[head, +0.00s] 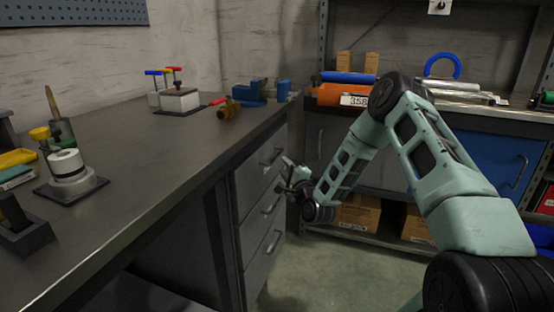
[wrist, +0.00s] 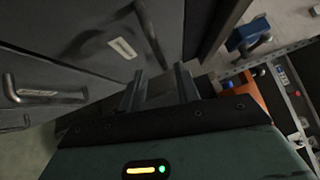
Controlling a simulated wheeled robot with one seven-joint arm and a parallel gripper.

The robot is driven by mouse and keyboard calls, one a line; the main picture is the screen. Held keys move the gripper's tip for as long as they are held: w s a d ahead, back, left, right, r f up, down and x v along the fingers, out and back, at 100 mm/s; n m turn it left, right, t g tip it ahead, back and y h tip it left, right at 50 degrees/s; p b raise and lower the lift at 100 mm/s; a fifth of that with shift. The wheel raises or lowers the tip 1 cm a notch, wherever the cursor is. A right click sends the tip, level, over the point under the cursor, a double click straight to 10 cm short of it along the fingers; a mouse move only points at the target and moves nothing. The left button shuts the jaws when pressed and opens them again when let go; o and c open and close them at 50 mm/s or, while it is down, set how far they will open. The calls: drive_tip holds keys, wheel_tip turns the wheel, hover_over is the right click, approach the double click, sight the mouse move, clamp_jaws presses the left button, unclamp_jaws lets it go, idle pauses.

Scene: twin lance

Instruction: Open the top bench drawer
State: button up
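The grey bench drawer unit stands under the bench top, with several drawers stacked. The top drawer (head: 256,168) looks flush with the front. Its bar handle (head: 271,158) also shows in the wrist view (wrist: 153,36), beside a small pale label. My gripper (head: 287,176) is at the right side of the drawer front, slightly below the top handle in the head view. In the wrist view my gripper's fingers (wrist: 158,72) are apart with nothing held. The handle's lower end appears between the fingertips in that picture; I cannot tell its depth or any contact.
Lower drawer handles (head: 271,205) sit below; one shows at left in the wrist view (wrist: 40,93). The bench top (head: 150,190) overhangs the drawers. A shelf unit (head: 380,247) with cardboard boxes stands behind my arm. The floor (head: 330,280) before the drawers is clear.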

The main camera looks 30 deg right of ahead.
sight(277, 155)
drive_tip(key=w, duration=0.5)
drive_tip(key=w+d+r, duration=0.1)
drive_tip(key=w, duration=0.1)
drive_tip(key=shift+w+b, duration=0.15)
drive_tip(key=shift+b, duration=0.2)
clamp_jaws()
